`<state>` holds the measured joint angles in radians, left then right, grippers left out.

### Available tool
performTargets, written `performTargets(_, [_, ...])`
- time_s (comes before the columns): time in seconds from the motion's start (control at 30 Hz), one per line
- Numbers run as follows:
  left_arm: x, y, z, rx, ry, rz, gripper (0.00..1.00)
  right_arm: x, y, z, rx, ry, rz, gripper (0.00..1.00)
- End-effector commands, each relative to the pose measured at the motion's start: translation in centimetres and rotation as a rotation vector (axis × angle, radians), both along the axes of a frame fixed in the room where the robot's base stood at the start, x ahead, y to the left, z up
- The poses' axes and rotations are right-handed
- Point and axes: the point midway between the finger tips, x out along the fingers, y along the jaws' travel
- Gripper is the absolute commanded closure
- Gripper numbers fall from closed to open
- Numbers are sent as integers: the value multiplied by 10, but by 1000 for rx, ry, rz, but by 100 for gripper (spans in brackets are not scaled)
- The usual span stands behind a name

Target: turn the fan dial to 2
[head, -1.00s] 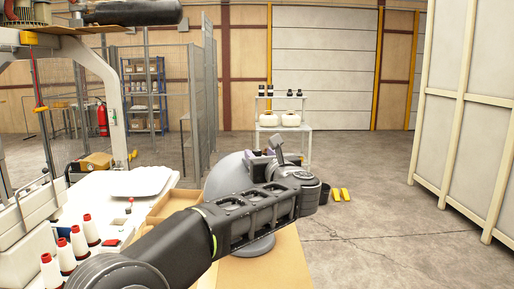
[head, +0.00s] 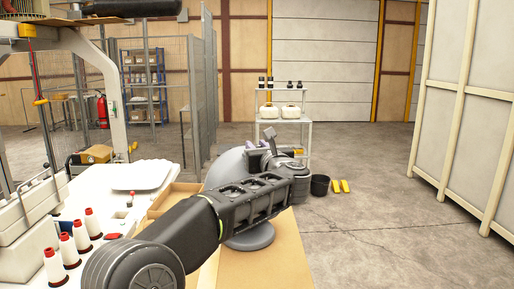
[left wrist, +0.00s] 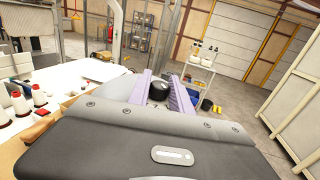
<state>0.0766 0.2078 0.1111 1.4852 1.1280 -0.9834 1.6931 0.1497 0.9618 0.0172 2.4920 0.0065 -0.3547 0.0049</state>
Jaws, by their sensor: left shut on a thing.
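The grey fan (head: 222,172) stands on the table, with its round base (head: 250,238) showing below my left arm. My arm hides much of the fan. My left gripper (head: 254,145) is at the fan's upper right side. In the left wrist view, the two purple fingers of my left gripper (left wrist: 160,91) are shut on a black round knob, the fan dial (left wrist: 158,90). The dial's number marks are too small to read. My right gripper is not in view.
White-and-red thread cones (head: 82,238) stand on the white table at the left. An open cardboard box (head: 172,196) lies beside the fan. A white shelf (head: 284,128) with pots and a black bucket (head: 320,185) are behind. Open floor lies to the right.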

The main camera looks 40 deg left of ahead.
Motion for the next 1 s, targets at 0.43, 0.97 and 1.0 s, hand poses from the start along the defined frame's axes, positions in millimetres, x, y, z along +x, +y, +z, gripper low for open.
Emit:
performTargets(0.43, [0, 0, -1, 0, 0, -4, 100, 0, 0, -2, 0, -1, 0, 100])
performTargets(0.97, [-1, 3, -1, 1, 1, -388, 100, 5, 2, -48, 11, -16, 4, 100])
performTargets(1.0, [-1, 2, -1, 1, 1, -415, 100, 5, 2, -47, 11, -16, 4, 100])
